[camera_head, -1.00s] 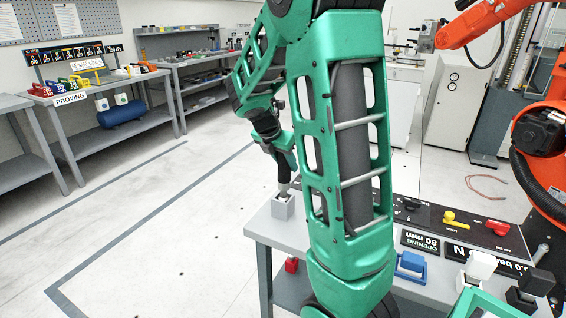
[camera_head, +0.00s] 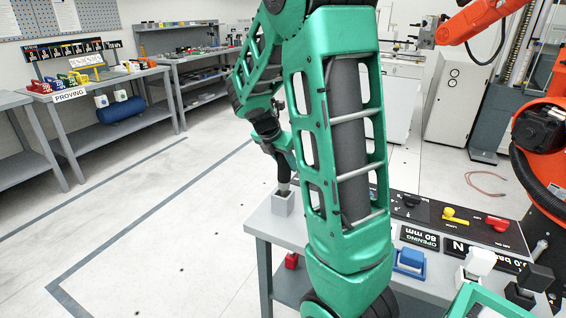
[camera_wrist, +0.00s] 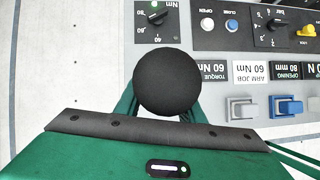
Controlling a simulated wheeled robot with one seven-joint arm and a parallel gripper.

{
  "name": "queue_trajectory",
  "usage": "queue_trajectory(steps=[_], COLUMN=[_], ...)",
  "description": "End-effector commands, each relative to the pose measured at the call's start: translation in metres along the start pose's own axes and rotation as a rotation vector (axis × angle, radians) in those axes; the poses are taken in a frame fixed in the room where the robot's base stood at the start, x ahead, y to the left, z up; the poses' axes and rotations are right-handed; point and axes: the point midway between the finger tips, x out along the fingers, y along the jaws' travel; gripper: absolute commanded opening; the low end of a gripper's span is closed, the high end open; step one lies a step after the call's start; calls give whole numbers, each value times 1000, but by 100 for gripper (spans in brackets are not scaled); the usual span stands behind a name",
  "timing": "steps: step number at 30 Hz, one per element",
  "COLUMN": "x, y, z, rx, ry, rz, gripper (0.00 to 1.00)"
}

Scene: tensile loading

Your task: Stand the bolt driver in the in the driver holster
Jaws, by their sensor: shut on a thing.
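The driver holster (camera_head: 283,205) is a small grey square block with an open top at the left corner of the grey bench, in the head view. My gripper (camera_head: 284,172) is right above it, pointing down, and is shut on the bolt driver (camera_head: 284,188). The driver looks about upright, its dark lower part reaching the holster's opening; how deep it sits is hidden. In the wrist view the driver's round black top (camera_wrist: 167,82) fills the space between the green fingers of my gripper (camera_wrist: 165,108). The holster is hidden there.
The bench carries a control panel (camera_wrist: 235,25) with knobs and buttons, label plates, and blue (camera_head: 409,261) and white rocker-like blocks. An orange robot arm (camera_head: 545,140) stands at the right. A red object (camera_head: 291,261) is on the lower shelf. The floor at the left is clear.

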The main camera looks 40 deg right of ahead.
Motion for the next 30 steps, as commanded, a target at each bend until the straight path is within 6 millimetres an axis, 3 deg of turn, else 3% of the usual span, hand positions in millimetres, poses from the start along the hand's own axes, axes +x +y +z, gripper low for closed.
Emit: queue_trajectory(steps=[12, 13, 15, 16, 25, 30], x=[0, 0, 0, 0, 0, -16], y=[0, 0, 0, 0, 0, 2], z=[1, 1, 0, 0, -1, -1], rx=[2, 2, 2, 1, -1, -2], ry=[-2, -2, -1, -1, 1, 0], rz=[2, 2, 1, 1, -1, 4], gripper=[0, 38, 55, 57, 57, 57])
